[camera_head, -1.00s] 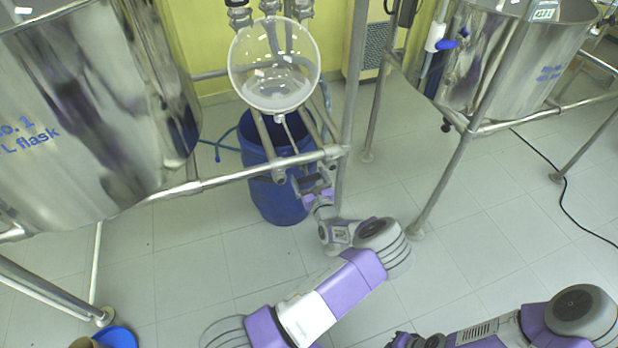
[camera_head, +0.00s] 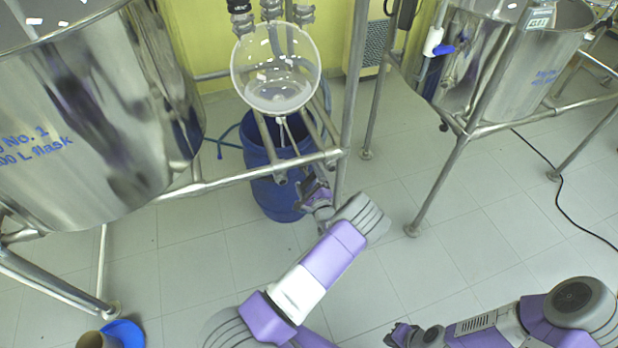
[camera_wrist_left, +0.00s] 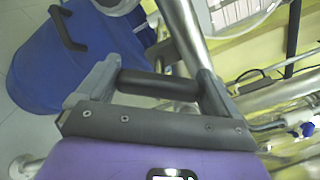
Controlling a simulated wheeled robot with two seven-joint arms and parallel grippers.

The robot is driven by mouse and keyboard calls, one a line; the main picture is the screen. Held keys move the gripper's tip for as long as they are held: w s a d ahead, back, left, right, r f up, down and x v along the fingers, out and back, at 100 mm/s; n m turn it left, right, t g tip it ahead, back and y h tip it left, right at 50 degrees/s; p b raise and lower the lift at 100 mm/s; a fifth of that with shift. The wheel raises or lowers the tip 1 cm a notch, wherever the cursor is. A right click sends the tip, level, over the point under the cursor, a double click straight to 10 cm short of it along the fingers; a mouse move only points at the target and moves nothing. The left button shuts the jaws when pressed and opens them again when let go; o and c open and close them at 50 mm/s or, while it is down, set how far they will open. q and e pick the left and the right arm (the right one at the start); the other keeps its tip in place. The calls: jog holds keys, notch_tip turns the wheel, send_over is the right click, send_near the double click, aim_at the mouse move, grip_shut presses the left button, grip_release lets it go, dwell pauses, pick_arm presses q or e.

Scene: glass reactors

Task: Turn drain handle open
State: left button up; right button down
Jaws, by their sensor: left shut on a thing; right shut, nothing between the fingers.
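My left gripper (camera_head: 312,187) is just below the metal frame's crossbar, in front of the blue barrel. In the left wrist view, the gripper (camera_wrist_left: 155,88) has its fingers at both ends of a short dark bar, which I take to be the drain handle (camera_wrist_left: 158,86), and is shut on it. In the head view the handle cannot be made out clearly at the gripper. A round glass vessel (camera_head: 275,75) hangs above, with a thin outlet below it. My right gripper (camera_head: 398,335) is shut and empty, low at the bottom edge, far from the frame.
The blue barrel (camera_head: 272,203) stands under the vessel. The metal frame (camera_head: 240,176) has a crossbar and an upright leg close to my left gripper. Large steel tanks stand left (camera_head: 90,125) and right (camera_head: 510,65). A blue bucket (camera_head: 124,333) is at lower left. The middle floor is clear.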

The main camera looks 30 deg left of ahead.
pick_arm(q)
jog(key=n, duration=0.3)
jog(key=shift+f+n, duration=0.15)
jog(key=shift+n, duration=0.15)
jog(key=shift+d+n, duration=0.1)
jog(key=shift+n, duration=1.6)
jog(key=o, duration=0.7)
jog(key=p+v, duration=0.1)
jog(key=v, duration=0.6)
jog(key=shift+s+d+p, duration=0.2)
jog(key=shift+d+p, duration=0.05)
jog(key=shift+p, duration=0.15)
